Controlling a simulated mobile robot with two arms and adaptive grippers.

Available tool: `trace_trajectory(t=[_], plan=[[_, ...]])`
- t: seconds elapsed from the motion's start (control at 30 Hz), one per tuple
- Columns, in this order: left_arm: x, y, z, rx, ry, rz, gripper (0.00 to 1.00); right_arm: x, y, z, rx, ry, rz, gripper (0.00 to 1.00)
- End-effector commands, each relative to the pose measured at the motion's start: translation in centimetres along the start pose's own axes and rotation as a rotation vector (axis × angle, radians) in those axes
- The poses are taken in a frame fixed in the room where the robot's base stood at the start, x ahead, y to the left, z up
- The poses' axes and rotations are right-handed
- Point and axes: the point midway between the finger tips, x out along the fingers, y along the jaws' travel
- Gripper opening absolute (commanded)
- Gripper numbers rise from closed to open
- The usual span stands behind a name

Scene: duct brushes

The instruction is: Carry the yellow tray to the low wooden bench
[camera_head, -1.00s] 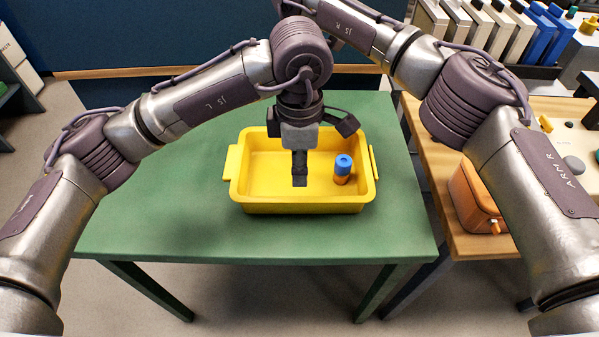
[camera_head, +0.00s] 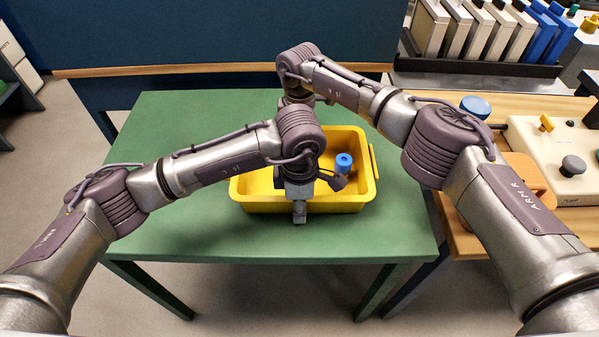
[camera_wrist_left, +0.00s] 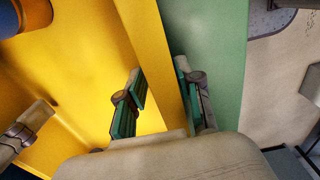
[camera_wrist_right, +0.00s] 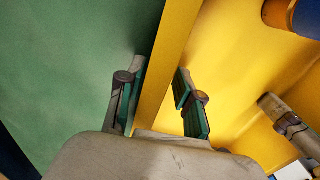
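The yellow tray (camera_head: 355,203) stands on a green table (camera_head: 200,225). A blue-capped orange cylinder (camera_head: 343,162) stands inside it. My left gripper (camera_head: 299,213) is down at the tray's near wall. In the left wrist view its fingers (camera_wrist_left: 160,90) are on either side of that wall, with small gaps showing. My right gripper is at the far wall, mostly hidden by the arms in the head view. In the right wrist view its fingers (camera_wrist_right: 160,88) also straddle the wall, apart from it. A wooden bench top (camera_head: 472,243) is at the right.
On the wooden top are an orange case (camera_head: 528,172), partly behind my right arm, and a pale machine with knobs (camera_head: 545,150). A row of white and blue containers (camera_head: 480,35) stands behind. The green table is clear around the tray.

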Motion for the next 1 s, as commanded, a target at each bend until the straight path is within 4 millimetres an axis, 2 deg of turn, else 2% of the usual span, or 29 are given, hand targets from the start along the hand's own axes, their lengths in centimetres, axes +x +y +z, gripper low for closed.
trace_trajectory(t=[0.23,0.47,1.0], plan=[[0.04,0.01,0.0,0.0,0.0,0.0,0.35,0.07,-0.01,-0.02,0.0,0.0,0.0,0.35],[0.01,0.02,0.01,0.0,0.0,0.0,0.0,0.05,-0.01,-0.02,0.0,0.0,0.0,0.0],[-0.12,0.01,0.03,0.0,-0.001,-0.001,0.0,-0.11,0.06,-0.04,0.0,0.001,0.003,0.0]])
